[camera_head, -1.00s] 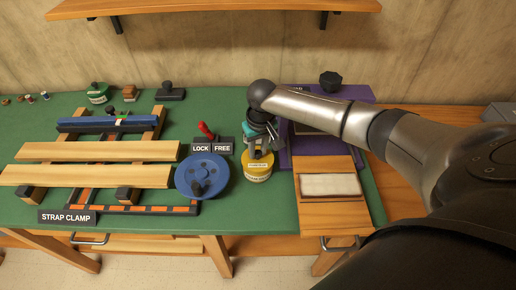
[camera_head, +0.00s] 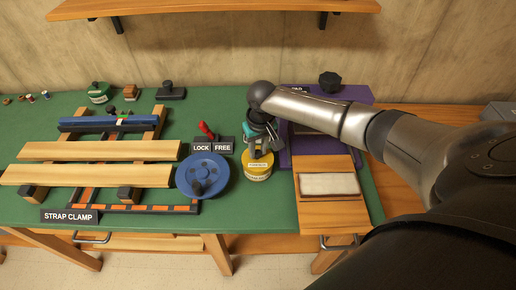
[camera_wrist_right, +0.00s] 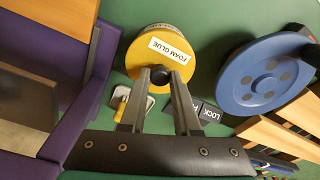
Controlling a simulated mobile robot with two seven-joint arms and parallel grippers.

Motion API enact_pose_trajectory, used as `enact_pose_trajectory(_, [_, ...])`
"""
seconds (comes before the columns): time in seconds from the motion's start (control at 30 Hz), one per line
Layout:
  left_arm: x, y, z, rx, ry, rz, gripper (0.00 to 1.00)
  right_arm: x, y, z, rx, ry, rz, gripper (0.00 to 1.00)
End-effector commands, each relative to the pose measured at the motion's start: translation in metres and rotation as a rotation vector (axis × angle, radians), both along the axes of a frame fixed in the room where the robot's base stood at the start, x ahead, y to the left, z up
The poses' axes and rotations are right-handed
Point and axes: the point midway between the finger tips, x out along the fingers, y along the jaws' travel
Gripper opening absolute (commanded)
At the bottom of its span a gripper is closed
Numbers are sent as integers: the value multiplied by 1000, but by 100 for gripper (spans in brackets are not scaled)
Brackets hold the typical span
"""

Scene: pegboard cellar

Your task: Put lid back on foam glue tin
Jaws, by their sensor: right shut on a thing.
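The foam glue tin stands on the green bench top, right of the blue wheel. Its yellow lid (camera_head: 257,168) carries a FOAM GLUE label and also shows in the right wrist view (camera_wrist_right: 150,62). My right gripper (camera_head: 259,151) reaches down from above and is shut on the dark knob (camera_wrist_right: 173,77) of the lid. The lid lies over the tin; a grey strip of the tin's side (camera_wrist_right: 165,29) shows past the lid's edge. I cannot tell whether the lid is fully seated. My left gripper is not in view.
The blue wheel (camera_head: 203,176) and LOCK/FREE plate (camera_head: 212,146) stand close on the left. A wooden board with a pale pad (camera_head: 329,184) and a purple tray (camera_head: 289,157) are on the right. The strap clamp with long wooden boards (camera_head: 90,174) fills the bench's left side.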

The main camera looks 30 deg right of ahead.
Motion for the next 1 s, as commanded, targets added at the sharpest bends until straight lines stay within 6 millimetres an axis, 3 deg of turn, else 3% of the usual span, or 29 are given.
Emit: enact_pose_trajectory(1.0, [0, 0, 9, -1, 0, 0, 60, 0, 0, 0, 0, 0, 0, 0])
